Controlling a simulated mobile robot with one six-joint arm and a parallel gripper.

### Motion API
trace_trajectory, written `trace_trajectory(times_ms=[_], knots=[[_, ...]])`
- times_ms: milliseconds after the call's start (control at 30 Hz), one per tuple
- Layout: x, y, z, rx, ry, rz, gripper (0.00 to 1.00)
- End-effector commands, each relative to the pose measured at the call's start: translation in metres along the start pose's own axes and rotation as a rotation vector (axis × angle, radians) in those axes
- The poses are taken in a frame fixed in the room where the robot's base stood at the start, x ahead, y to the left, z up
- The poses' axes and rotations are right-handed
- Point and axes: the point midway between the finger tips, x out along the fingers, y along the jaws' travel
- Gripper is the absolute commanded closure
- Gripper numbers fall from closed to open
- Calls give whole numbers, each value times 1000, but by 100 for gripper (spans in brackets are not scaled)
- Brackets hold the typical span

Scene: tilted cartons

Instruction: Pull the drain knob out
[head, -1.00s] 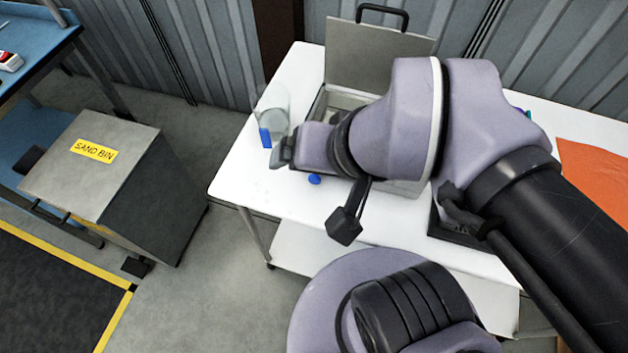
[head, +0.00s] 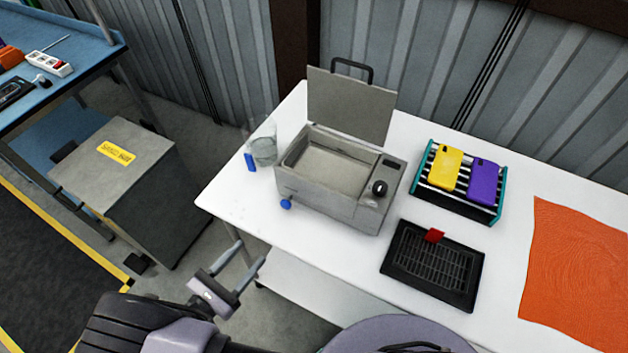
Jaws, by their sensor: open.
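The drain knob (head: 286,204) is a small blue knob low on the left end of a grey box-shaped bath (head: 335,207) on the white table. The bath's lid (head: 350,108) stands open at the back, and the basin inside looks pale. I cannot tell how far the knob sticks out. My gripper (head: 244,256) is open and empty. It is below and left of the knob in the picture, clear of it, in front of the table's left corner. Its two fingers point up and to the right. Nothing covers the knob.
A clear beaker (head: 263,150) and a blue block (head: 250,162) stand left of the bath. A black tray (head: 398,270) with a red piece, a rack (head: 500,203) with yellow and purple cases, and an orange cloth (head: 575,270) lie right. A sand bin (head: 110,180) stands left.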

Motion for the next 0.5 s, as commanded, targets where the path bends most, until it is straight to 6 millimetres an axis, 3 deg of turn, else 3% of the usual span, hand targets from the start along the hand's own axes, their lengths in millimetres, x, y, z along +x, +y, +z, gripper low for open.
trace_trajectory(times_ms=[67,167,267,500], knots=[[-16,2,-16,-46,-42,90,51],[-17,4,-24,-64,-63,128,51],[2,6,-23,-65,-63,126,51],[76,14,-19,-64,-62,122,51]])
